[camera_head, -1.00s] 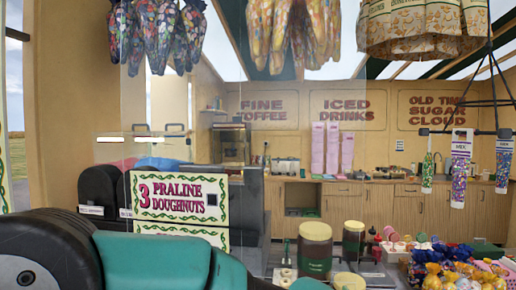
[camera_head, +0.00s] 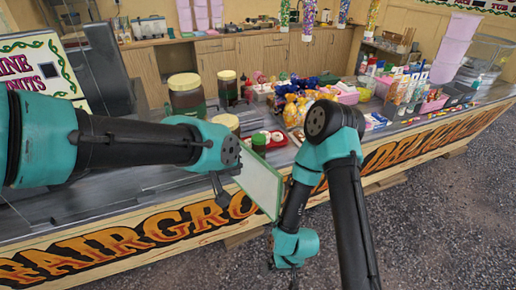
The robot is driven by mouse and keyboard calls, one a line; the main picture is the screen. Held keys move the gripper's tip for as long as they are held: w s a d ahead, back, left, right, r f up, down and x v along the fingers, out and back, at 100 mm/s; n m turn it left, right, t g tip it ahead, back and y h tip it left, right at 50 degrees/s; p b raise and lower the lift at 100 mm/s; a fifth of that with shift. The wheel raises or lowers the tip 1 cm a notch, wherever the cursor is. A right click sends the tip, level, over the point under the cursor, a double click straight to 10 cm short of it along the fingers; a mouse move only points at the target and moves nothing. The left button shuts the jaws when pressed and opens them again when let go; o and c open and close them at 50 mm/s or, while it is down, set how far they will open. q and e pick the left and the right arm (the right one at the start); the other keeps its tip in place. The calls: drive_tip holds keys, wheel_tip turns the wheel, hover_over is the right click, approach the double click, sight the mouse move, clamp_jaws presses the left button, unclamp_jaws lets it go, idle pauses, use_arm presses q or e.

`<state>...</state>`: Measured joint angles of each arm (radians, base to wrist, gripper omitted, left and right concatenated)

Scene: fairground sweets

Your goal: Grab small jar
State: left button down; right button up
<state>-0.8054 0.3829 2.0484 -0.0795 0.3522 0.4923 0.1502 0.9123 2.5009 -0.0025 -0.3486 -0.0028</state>
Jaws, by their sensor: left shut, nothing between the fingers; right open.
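Several cream-lidded jars stand on the counter: a large one (camera_head: 186,97), a narrower one (camera_head: 227,92) to its right, and a low one (camera_head: 226,121) nearer me, partly hidden behind my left wrist. A very small green-lidded jar (camera_head: 259,143) stands just right of that wrist. I cannot tell which one the task means. My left gripper (camera_head: 220,188) is shut and empty, hanging below its wrist at the counter's front, apart from the jars. My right gripper (camera_head: 282,272) is open and low in front of the counter, away from the jars.
A pale glass panel (camera_head: 262,184) stands at the counter's front edge between my arms. Red-and-white items (camera_head: 275,137) and heaped sweets in yellow and blue wrappers (camera_head: 297,105) lie right of the jars. Gravel ground in front is clear.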

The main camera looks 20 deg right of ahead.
use_arm(q)
drive_tip(key=c, duration=1.9)
unclamp_jaws()
drive_tip(key=o, duration=1.8)
